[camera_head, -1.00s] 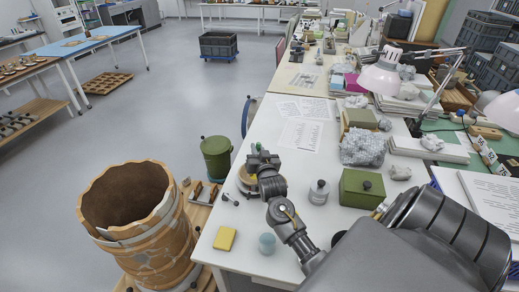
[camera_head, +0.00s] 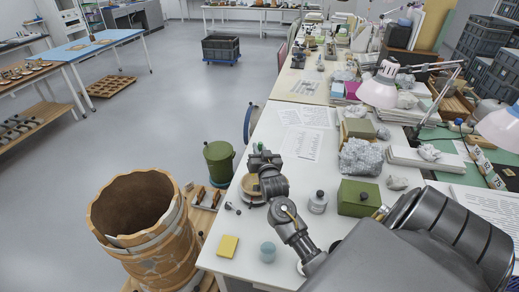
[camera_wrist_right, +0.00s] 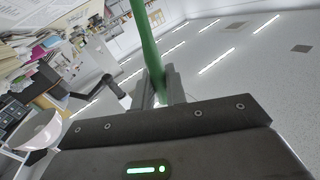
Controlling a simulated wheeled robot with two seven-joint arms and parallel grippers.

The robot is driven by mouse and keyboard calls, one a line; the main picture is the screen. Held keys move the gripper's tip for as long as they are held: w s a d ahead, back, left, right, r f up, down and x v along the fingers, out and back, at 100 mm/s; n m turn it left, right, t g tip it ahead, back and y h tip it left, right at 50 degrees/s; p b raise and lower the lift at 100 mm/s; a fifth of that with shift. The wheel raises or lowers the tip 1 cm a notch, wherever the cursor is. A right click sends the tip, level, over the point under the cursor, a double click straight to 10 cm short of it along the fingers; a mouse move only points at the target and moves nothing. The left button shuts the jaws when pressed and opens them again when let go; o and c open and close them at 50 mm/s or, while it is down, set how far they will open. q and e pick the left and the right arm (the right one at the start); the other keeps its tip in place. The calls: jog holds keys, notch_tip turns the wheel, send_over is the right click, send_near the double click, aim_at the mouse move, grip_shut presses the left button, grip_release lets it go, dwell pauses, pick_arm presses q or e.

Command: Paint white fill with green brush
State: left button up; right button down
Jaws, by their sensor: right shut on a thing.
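The large brown pot (camera_head: 140,225) stands at the left of the table, with a jagged rim and pale whitish bands and patches on its outer wall. My right gripper (camera_head: 262,158) is over the white table's left side, apart from the pot. In the right wrist view it is shut on the green brush (camera_wrist_right: 144,40), whose green handle rises between the fingers (camera_wrist_right: 160,95). My left gripper is not in view.
The white table (camera_head: 240,250) holds a yellow block (camera_head: 228,246), a pale blue-green jar (camera_head: 267,252), a lidded grey jar (camera_head: 318,203) and a green box (camera_head: 358,198). Open floor lies beyond the pot.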

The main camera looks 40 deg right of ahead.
jog(key=d+r+p, duration=0.1)
jog(key=d+r, duration=0.1)
jog(key=d, duration=0.5)
dwell(0.6)
